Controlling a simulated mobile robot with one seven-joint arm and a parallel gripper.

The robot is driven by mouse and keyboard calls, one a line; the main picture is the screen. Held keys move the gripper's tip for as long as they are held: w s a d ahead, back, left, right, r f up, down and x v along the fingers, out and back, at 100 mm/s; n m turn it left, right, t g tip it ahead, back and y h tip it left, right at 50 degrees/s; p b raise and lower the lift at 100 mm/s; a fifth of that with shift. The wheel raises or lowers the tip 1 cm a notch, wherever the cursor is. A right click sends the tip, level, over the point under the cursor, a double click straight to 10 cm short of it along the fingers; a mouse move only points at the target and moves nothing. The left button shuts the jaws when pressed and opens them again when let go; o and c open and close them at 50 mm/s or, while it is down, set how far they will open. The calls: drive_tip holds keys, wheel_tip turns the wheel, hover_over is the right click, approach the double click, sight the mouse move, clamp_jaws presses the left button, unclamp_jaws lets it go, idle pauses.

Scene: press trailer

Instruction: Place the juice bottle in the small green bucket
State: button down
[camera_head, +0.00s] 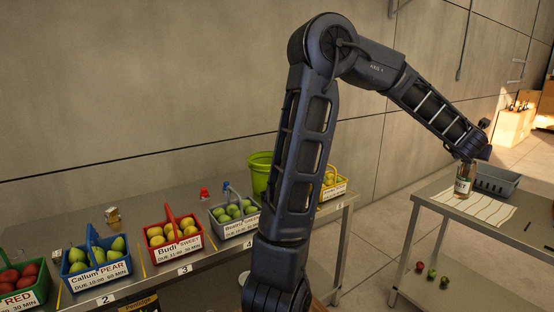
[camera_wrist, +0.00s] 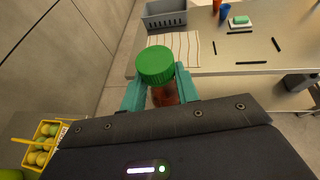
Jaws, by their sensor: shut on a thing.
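The juice bottle (camera_wrist: 163,94) has a green cap and reddish-brown contents. My gripper (camera_wrist: 162,88) is shut on it, with teal fingers on both sides below the cap. In the head view the bottle (camera_head: 464,180) hangs upright from my gripper (camera_head: 469,158), at the left edge of the right table; I cannot tell whether it touches the cloth. The green bucket (camera_head: 260,172) stands at the back of the left table, partly hidden behind my arm. Its inside is not visible.
The right table (camera_head: 530,209) holds a striped cloth (camera_head: 488,210) and a grey basket (camera_head: 497,181). Open floor (camera_head: 388,207) lies between the tables.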

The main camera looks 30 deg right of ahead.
drive_tip(key=shift+r, duration=2.05)
drive_tip(key=shift+w+d+r+n, duration=0.1)
drive_tip(key=shift+w+d+n, duration=0.05)
drive_tip(key=shift+w, duration=0.45)
drive_tip(key=shift+w+d+n, duration=0.15)
drive_tip(key=shift+w, duration=0.4)
drive_tip(key=w+a+n+t+y, duration=0.25)
drive_tip(key=w+n+t, duration=0.25)
drive_tip(key=w, duration=1.6)
drive_tip(key=w+a+n+t+y, duration=0.1)
drive_tip(key=w+n+t+y, duration=0.35)
drive_tip(key=w, duration=1.65)
drive_tip(key=w+a+n+y, duration=0.55)
drive_tip(key=w+a, duration=0.75)
drive_tip(key=w, duration=0.3)
drive_tip(key=w+a+n+y, duration=0.55)
drive_tip(key=w+a, duration=0.75)
drive_tip(key=w, duration=0.3)
wheel_tip(320, 180, down, 25)
drive_tip(key=shift+s+m+t, duration=0.2)
drive_tip(key=shift+m+t, duration=0.15)
drive_tip(key=shift+f, duration=0.35)
